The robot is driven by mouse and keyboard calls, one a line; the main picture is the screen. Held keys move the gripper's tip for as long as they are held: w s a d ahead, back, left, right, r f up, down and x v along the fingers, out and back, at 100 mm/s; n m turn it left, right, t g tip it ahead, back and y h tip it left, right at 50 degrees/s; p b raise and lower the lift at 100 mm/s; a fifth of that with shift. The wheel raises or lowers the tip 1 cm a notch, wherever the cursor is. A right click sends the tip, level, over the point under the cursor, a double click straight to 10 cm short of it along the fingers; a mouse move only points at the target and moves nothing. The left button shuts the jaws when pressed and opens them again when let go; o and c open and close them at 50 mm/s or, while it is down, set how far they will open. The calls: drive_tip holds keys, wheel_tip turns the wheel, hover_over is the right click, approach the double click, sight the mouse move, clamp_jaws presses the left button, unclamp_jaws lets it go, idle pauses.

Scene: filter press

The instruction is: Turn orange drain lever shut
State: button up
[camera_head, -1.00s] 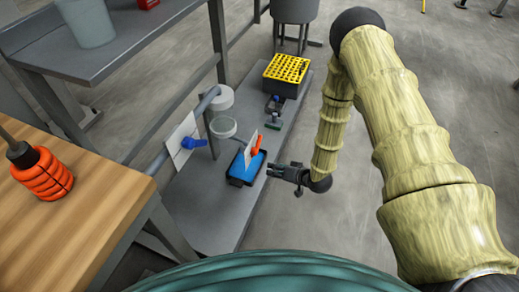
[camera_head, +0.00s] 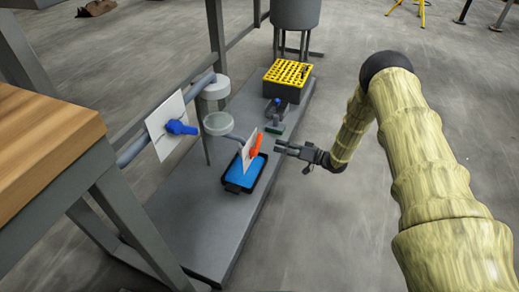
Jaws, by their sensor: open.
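The orange drain lever (camera_head: 256,146) stands in front of a small white plate (camera_head: 247,152), above a blue tray (camera_head: 243,180) with a dark rim. My gripper (camera_head: 277,147) is open and empty. Its fingers point left, with the fingertips a short way right of the orange lever and apart from it in the picture. The depth between them is hard to judge. Part of the lever's mounting is hidden behind the white plate.
A blue lever (camera_head: 181,127) sits on another white plate (camera_head: 167,124) at left. A clear round cup (camera_head: 218,123) stands beside the pipe. A yellow perforated rack (camera_head: 287,73) is farther back. A wooden table (camera_head: 45,150) fills the left edge. The floor at right is open.

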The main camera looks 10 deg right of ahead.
sight(261, 140)
drive_tip(key=shift+y, duration=0.3)
drive_tip(key=shift+w+f+b+x, duration=0.15)
drive_tip(key=shift+b+x, duration=1.2)
drive_tip(key=shift+x, duration=1.3)
drive_tip(key=shift+w+f+b+x, duration=0.15)
drive_tip(key=shift+b+x, duration=1.15)
drive_tip(key=shift+x, duration=1.3)
drive_tip(key=shift+d, duration=0.15)
clamp_jaws()
